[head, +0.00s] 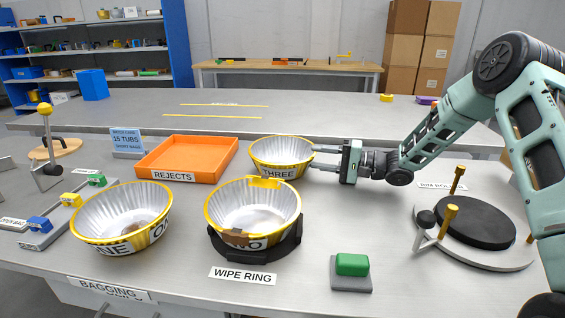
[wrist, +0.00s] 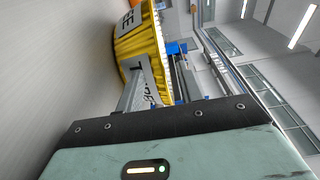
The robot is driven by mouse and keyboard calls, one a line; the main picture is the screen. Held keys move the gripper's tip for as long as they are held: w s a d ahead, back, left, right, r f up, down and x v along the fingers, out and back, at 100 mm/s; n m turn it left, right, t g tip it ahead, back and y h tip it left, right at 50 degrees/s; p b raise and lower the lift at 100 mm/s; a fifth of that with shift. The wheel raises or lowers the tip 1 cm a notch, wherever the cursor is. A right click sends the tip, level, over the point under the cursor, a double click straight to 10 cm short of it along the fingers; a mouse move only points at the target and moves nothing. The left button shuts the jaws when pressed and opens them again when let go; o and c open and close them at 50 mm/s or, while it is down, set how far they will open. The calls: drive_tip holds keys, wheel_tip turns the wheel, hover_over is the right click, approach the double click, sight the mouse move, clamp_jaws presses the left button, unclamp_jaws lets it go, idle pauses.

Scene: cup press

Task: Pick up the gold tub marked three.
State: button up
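The gold tub marked three (head: 282,158) stands upright on the grey bench, behind the other tubs, with a silvery pleated inside and a yellow rim. My gripper (head: 314,158) reaches in from the right, low and level, with its fingers apart at the tub's right side. The fingertips are very close to the tub; I cannot tell whether they touch it. The tub's far side is hidden there.
Tub one (head: 120,216) stands front left. Tub two (head: 253,207) sits in the black wipe ring (head: 257,250). The orange rejects tray (head: 187,158) lies left of tub three. A green button (head: 352,265) and a round black press (head: 475,222) are at the right.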

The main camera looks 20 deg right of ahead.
clamp_jaws()
idle(0.3)
